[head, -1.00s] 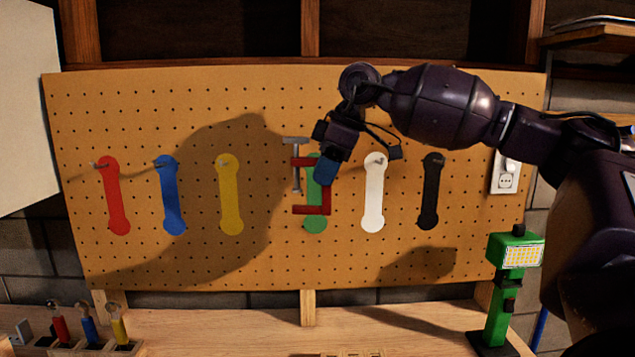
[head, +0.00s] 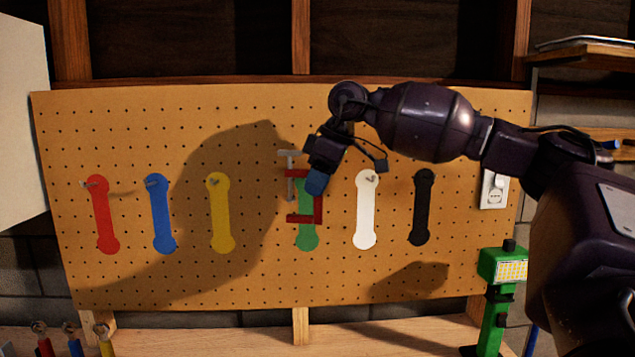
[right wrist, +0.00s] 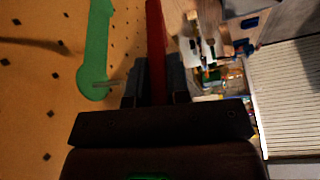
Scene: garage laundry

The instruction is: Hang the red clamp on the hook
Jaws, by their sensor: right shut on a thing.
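The red clamp (head: 305,218) with a grey screw bar is held upright in front of the pegboard (head: 260,275). My right gripper (head: 316,184) is shut on its red frame. The clamp overlaps the green wrench-shaped marking (head: 308,240). In the right wrist view the red bar (right wrist: 156,50) stands between my fingers (right wrist: 154,80). The green marking (right wrist: 98,50) is to its left there, with a metal hook (right wrist: 108,84) sticking out near the marking's end. The clamp appears apart from the hook. My left gripper is not in view.
Red (head: 105,220), blue (head: 161,215), yellow (head: 221,215), white (head: 365,215) and black (head: 421,210) markings with hooks line the board. A green work lamp (head: 500,290) stands at the right. Coloured-handled tools (head: 75,345) are at the lower left.

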